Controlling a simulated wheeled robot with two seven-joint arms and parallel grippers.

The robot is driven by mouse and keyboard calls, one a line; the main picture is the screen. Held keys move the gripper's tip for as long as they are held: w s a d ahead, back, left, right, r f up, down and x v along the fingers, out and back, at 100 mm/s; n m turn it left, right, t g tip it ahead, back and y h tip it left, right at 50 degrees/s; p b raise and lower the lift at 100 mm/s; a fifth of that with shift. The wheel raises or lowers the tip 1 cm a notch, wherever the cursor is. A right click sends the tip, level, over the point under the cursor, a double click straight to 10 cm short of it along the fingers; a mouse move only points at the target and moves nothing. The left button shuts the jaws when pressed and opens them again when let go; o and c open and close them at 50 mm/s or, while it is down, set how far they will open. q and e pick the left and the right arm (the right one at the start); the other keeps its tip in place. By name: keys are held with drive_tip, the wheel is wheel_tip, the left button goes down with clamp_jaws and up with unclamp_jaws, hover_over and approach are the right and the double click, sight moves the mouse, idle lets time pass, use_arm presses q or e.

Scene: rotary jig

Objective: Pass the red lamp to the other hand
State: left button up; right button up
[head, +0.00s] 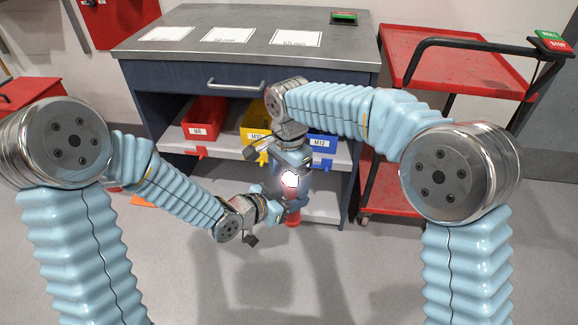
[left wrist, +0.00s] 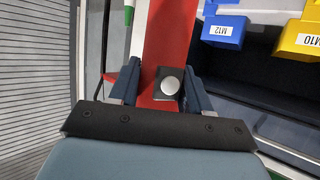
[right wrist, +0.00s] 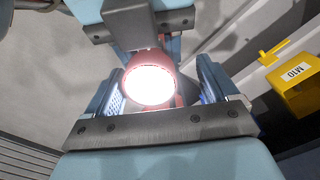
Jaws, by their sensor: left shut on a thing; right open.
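The red lamp shows in the head view as a bright glow (head: 290,179) with a red end (head: 293,219) below it, in front of the workbench. My left gripper (head: 272,209) is shut on the lamp; in the left wrist view the red body (left wrist: 168,45), with a dark block and white button, lies between its fingers. My right gripper (head: 291,164) is open above the lamp, pointing down. In the right wrist view the glowing round lens (right wrist: 149,86) faces me between the spread fingers, with gaps on both sides. Part of the lamp is hidden by the grippers.
The workbench (head: 180,52) stands behind, with papers on top. Below are a red bin (head: 205,115), a yellow bin (head: 254,120) and a blue bin (head: 322,147) on a shelf. A red cart (head: 455,72) stands at the right. The floor in front is clear.

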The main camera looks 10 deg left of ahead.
use_arm(q)
drive_tip(key=shift+d, duration=0.15)
use_arm(e)
drive_tip(key=shift+a, duration=0.1)
drive_tip(key=c, duration=1.2)
use_arm(q)
drive_tip(key=o, duration=1.2)
drive_tip(key=shift+s, duration=0.1)
drive_tip(key=s+a+f+n+g+y, duration=0.2)
drive_tip(key=s+f+n, duration=0.1)
drive_tip(key=f, duration=0.5)
drive_tip(key=s+a+f+n+g+y, duration=0.1)
drive_tip(key=s+a+f+n+g, duration=0.1)
drive_tip(key=f, duration=0.5)
drive_tip(key=s+f+n+g, duration=0.1)
drive_tip(key=s+f, duration=0.2)
drive_tip(key=s, duration=0.1)
drive_tip(key=s+a+f+n+g+y, duration=0.1)
drive_tip(key=s+f+n+g, duration=0.1)
drive_tip(key=s+f, duration=0.2)
drive_tip(key=s+f+n+g+y, duration=0.1)
drive_tip(key=s+f+n+g, duration=0.1)
drive_tip(key=s+f, duration=0.2)
drive_tip(key=shift+s+a+f, duration=0.25)
drive_tip(key=shift+s, duration=0.4)
